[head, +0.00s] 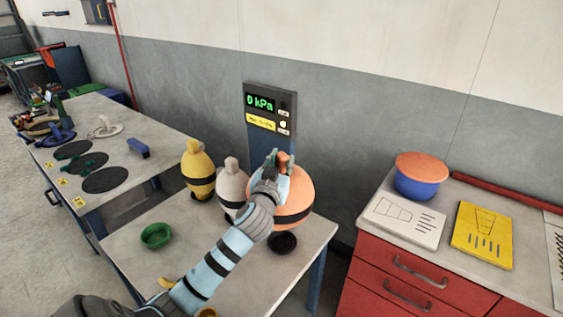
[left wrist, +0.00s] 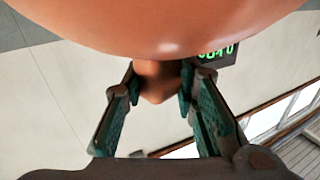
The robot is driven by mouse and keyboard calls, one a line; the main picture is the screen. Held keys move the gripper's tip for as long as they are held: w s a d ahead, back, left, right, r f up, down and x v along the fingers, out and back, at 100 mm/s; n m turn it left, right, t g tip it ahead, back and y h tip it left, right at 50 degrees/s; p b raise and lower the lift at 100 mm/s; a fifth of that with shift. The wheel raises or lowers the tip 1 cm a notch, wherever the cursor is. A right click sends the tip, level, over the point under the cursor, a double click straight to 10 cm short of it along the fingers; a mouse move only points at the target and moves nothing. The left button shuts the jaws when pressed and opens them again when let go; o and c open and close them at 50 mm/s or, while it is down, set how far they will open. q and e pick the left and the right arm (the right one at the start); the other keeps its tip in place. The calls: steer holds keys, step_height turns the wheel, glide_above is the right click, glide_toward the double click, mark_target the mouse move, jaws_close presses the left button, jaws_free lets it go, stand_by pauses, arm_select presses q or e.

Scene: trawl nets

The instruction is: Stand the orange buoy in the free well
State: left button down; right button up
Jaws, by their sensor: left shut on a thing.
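The orange buoy (head: 297,190), round with a dark band, is at the right of the near table in the head view. My left gripper (head: 275,162) is shut on the knob at its top. In the left wrist view the buoy's body (left wrist: 160,25) fills the top, and its knob sits between the fingers (left wrist: 160,95). A dark round well (head: 283,243) shows just below the buoy; whether the buoy touches it, I cannot tell. A yellow buoy (head: 198,172) and a white buoy (head: 230,186) stand to the left. My right gripper is not in view.
A green bowl-like ring (head: 156,235) is on the near table (head: 125,250). A gauge post (head: 270,115) reading 0 kPa stands behind the buoys. A red cabinet (head: 385,270) at right bears a blue-and-orange bowl (head: 421,182) and two plates. Another table is at left.

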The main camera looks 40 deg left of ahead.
arm_select(q)
step_height(320, 180, down, 8)
steer(key=b, duration=0.6)
steer(key=shift+b, duration=0.4)
steer(key=shift+d+f+b, duration=0.15)
steer(key=shift+f+b, duration=0.2)
steer(key=c, duration=1.5)
jaws_free()
steer(key=shift+c, duration=0.2)
steer(key=o, duration=0.3)
steer(key=shift+o, duration=0.2)
steer(key=shift+f, duration=0.15)
steer(key=v, duration=1.2)
